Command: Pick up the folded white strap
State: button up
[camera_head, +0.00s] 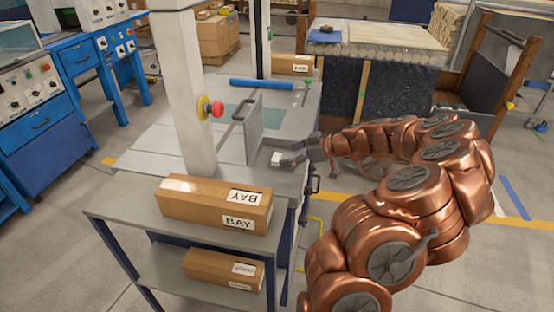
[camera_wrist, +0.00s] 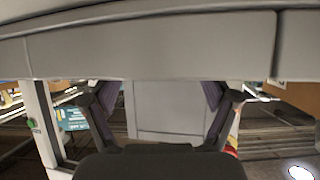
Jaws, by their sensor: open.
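My gripper (camera_head: 292,150) is open at the front right edge of the grey workbench (camera_head: 236,172), reaching in from the right. A small white piece (camera_head: 276,158) shows at the tip of its nearer finger; it may be the folded white strap, but it is too small to tell. I cannot tell whether the finger touches it. In the wrist view my gripper's two dark fingers (camera_wrist: 160,95) stand wide apart. A pale grey panel (camera_wrist: 168,110) shows between them, and nothing recognisable as a strap appears there.
An upright grey plate (camera_head: 254,130) stands on the bench just left of my gripper. A pale post (camera_head: 187,95) carries a red button (camera_head: 217,109). A cardboard box (camera_head: 180,199) sits on the near shelf, and a blue bar (camera_head: 262,84) lies farther back.

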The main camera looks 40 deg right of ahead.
aim_at(278, 157)
jog(key=x, duration=0.4)
jog(key=shift+a, duration=0.1)
jog(key=c, duration=0.9)
